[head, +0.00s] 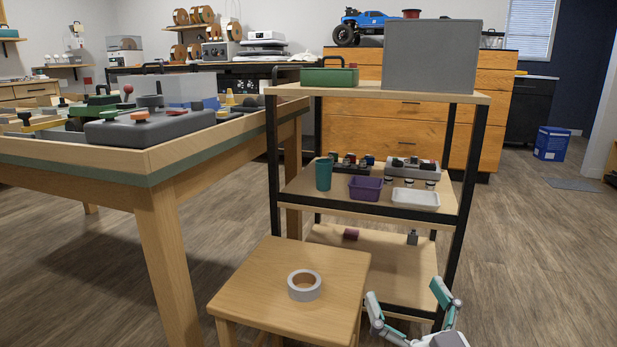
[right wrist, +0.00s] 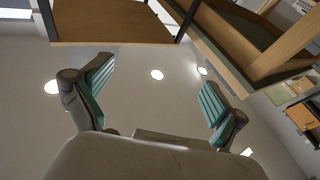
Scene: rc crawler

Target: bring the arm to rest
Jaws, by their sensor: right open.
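My right gripper (head: 408,308) is at the lower right of the head view, in front of the shelf cart. Its two teal-padded fingers are spread apart with nothing between them. In the right wrist view the same open gripper (right wrist: 155,100) points up toward the ceiling, and its jaws are empty. My left gripper is not in view. A white roll of tape (head: 304,285) lies flat on a small wooden stool (head: 235,298), to the left of my right gripper and apart from it.
The black-framed cart (head: 262,90) holds a teal cup (head: 323,174), a purple bin (head: 365,188), a white tray (head: 416,198) and a grey box (head: 430,56). A wooden workbench (head: 165,163) stands at left.

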